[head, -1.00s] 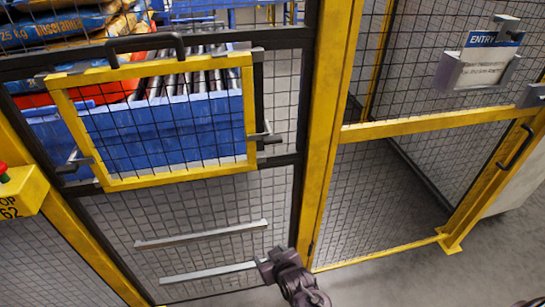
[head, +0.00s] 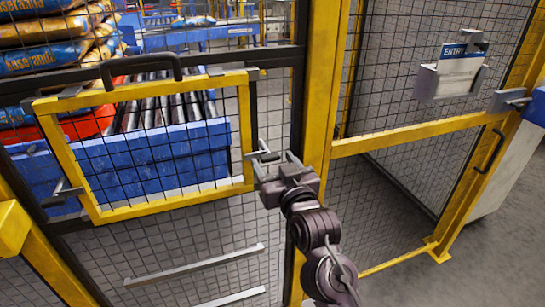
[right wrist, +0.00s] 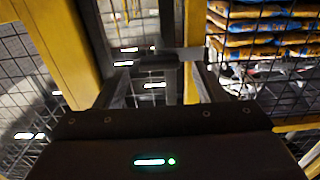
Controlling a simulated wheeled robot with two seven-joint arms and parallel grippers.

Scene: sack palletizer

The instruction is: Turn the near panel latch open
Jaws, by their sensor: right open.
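The yellow-framed panel (head: 246,110) sits in the mesh fence in the head view. A small grey metal latch (head: 264,152) is on its right edge, its handle sticking out to the right. A second latch (head: 62,192) is on the panel's lower left edge. My right gripper (head: 272,164) is open at the right latch, its fingertips close to the handle. In the right wrist view a grey metal piece (right wrist: 190,54) shows between the open fingers; I cannot tell whether they touch it. My left gripper is out of view.
A black handle (head: 140,66) sits above the panel. A yellow post (head: 322,90) stands right beside my right gripper. Farther right is a gate with an ENTRY sign (head: 462,52).

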